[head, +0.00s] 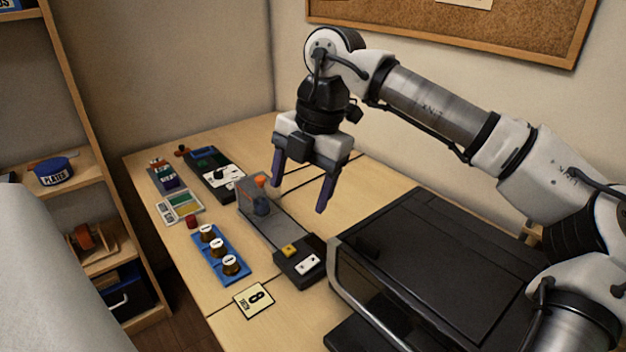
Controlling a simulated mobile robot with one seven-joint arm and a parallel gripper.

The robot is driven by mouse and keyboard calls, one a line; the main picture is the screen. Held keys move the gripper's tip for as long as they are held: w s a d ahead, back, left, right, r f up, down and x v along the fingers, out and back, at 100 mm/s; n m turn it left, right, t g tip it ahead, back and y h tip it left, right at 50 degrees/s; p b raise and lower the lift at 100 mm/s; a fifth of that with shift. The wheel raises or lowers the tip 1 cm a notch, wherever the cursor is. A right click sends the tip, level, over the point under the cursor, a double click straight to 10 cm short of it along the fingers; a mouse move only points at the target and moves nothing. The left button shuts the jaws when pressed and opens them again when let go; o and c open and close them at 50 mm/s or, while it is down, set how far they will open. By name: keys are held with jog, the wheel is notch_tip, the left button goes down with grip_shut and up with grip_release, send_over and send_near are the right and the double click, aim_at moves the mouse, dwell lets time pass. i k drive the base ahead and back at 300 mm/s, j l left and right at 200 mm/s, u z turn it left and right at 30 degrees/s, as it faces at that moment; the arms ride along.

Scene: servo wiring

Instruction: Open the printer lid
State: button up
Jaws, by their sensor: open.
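The printer (385,315) is a dark box at the right front of the table. Its flat black lid (440,245) lies down on top and looks closed. A grey curved bar (362,302) runs along the printer's front left edge. My gripper (297,203) hangs fingers down, with its two dark purple fingers spread apart and nothing between them. It is above the table, to the left of and behind the printer in the picture, apart from the lid. My arm reaches in from the right and hides part of the printer's right side.
A grey device with an orange knob (259,181) stands beneath my gripper. A blue tray (222,255) holds several capped spools. A card marked 8 (254,299) lies near the table's front edge. Small devices (178,207) sit at the back left. A shelf (90,258) stands left.

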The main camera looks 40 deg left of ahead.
aim_at(467, 291)
jog(key=k, duration=1)
